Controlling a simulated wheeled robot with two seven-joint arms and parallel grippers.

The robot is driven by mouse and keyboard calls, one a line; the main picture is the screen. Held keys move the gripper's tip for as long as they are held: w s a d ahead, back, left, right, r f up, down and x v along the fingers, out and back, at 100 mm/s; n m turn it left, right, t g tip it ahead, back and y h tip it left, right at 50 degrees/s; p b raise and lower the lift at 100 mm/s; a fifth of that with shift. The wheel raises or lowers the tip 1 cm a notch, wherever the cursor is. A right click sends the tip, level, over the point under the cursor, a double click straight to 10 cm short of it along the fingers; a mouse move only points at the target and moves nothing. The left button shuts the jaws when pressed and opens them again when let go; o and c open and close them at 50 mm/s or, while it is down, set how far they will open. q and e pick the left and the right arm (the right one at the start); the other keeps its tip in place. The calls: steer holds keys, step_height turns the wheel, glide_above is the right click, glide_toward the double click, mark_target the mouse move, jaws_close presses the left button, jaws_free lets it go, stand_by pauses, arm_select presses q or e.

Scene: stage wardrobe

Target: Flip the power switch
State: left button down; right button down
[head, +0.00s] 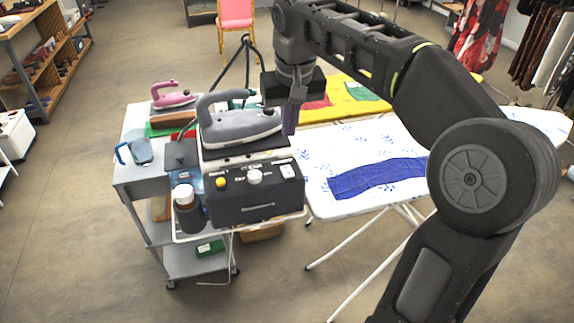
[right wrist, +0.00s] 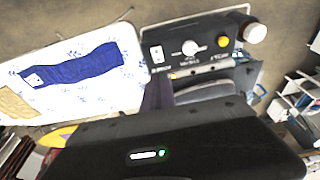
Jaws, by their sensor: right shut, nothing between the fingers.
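The power switch (head: 287,171) is a small white rocker at the right end of the black front panel of the steam station (head: 255,196). In the right wrist view the switch (right wrist: 157,54) shows at the panel's left end, upside down. My right gripper (head: 290,120) points down behind the panel's right end, beside the grey iron (head: 238,126), apart from the switch. It is shut and empty; its dark fingers (right wrist: 157,95) also show in the right wrist view. Which way the rocker is tipped is too small to tell. My left gripper is not in view.
A yellow button (head: 221,183) and white knob (head: 254,177) share the panel. A brown bottle with white cap (head: 184,196) stands left of the station. The ironing board (head: 330,170) with a blue cloth (head: 378,178) lies to the right. A grey trolley (head: 150,172) stands left.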

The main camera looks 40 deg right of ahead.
steer(key=p, duration=0.2)
glide_toward(287, 175)
steer(key=x, duration=0.3)
steer(key=w+x, duration=0.1)
steer(key=x, duration=0.1)
steer(key=shift+w+d+f, duration=0.15)
steer(key=shift+d, duration=0.15)
steer(key=shift+f, duration=0.55)
steer(key=f+b, duration=0.1)
steer(key=b, duration=0.1)
steer(key=f+t+b, duration=0.1)
steer(key=b, duration=0.1)
steer(key=shift+s+a+b, duration=0.1)
steer(key=shift+s+b, duration=0.15)
steer(key=shift+b, duration=0.15)
steer(key=t+b, duration=0.1)
steer(key=b, duration=0.2)
steer(key=t+h+b, duration=0.1)
steer(key=b, duration=0.2)
steer(key=shift+s+a+f, duration=0.1)
steer(key=shift+s+a, duration=0.1)
steer(key=shift+s, duration=0.3)
steer(key=shift+r, duration=0.2)
